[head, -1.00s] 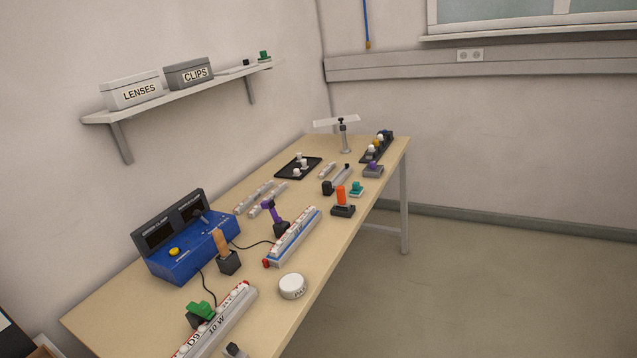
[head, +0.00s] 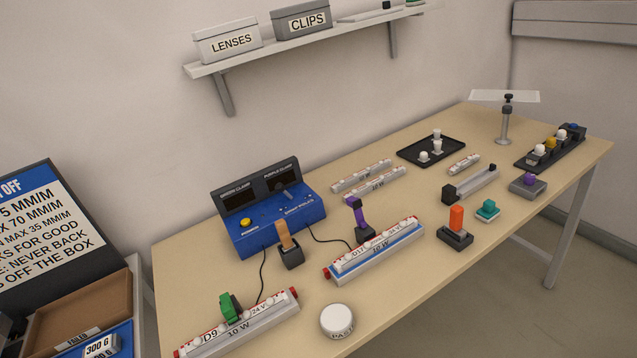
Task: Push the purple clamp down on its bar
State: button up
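The purple clamp (head: 360,216) stands upright and slightly tilted at the middle of the table, its dark base (head: 365,235) at the back edge of a white and blue bar (head: 375,253) with red ends. A black cable runs from the clamp's base toward the blue box. Whether the clamp grips the bar is too small to tell. A green clamp (head: 230,307) sits on another bar (head: 240,325) at the front left. My gripper is not in view.
The blue control box (head: 275,225) with a yellow button stands behind the clamps. A wooden-handled tool (head: 288,243), a round white tub (head: 337,321) and an orange-handled block (head: 456,226) stand nearby. A black tray (head: 431,149) lies farther back. A shelf (head: 310,42) hangs above.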

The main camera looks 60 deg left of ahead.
aim_at(354, 203)
jog(key=u, duration=0.45)
jog(key=i, duration=0.85)
jog(key=u, duration=0.6)
jog(key=k, duration=0.8)
jog(key=u, duration=0.2)
jog(key=i, duration=0.85)
jog(key=z, duration=0.1)
